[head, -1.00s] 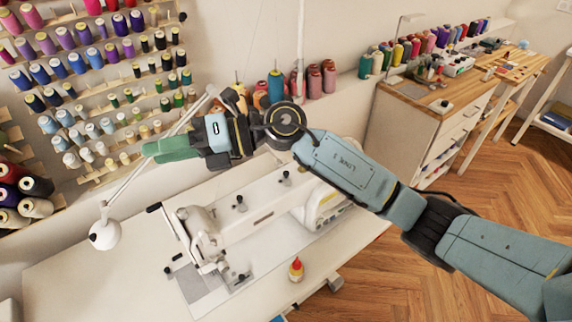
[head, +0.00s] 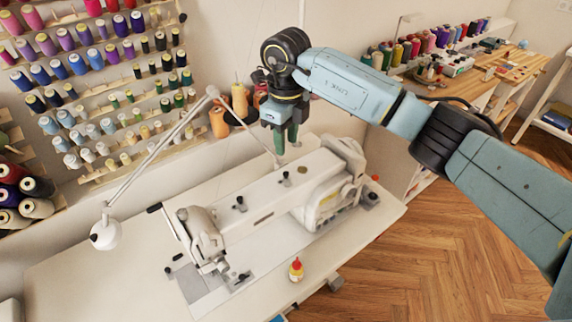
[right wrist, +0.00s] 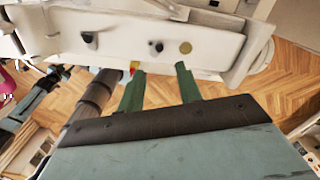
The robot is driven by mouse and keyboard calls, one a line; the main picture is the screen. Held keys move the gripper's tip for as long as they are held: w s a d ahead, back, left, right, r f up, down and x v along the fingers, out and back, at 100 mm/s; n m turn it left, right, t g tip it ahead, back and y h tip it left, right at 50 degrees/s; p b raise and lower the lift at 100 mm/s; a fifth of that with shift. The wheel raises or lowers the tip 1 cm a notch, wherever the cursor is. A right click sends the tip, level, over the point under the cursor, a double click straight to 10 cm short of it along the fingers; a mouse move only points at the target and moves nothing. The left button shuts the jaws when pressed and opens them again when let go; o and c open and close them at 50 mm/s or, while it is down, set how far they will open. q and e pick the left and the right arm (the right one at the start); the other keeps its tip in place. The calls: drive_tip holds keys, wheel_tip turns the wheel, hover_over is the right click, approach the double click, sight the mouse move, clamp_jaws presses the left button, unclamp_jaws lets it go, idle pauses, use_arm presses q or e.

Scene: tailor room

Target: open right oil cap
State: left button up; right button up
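The white sewing machine (head: 262,197) stands on the table. Small dark caps sit on its top: a left one (head: 240,204) and a right one (head: 286,179). The right wrist view shows two dark caps (right wrist: 156,46) on the machine's top; I cannot tell which is which. My right gripper (head: 286,148) points down above and behind the right cap, apart from it. In the right wrist view my right gripper (right wrist: 159,69) has its two green fingers spread with nothing between them.
A small bottle with a red tip (head: 296,269) stands on the table (head: 95,285) in front of the machine. A lamp (head: 105,233) stands at the left. Thread cones (head: 219,122) are behind the machine.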

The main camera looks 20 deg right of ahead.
sight(286, 172)
wheel_tip(286, 172, down, 9)
drive_tip(key=shift+r, duration=0.1)
idle(0.3)
clamp_jaws()
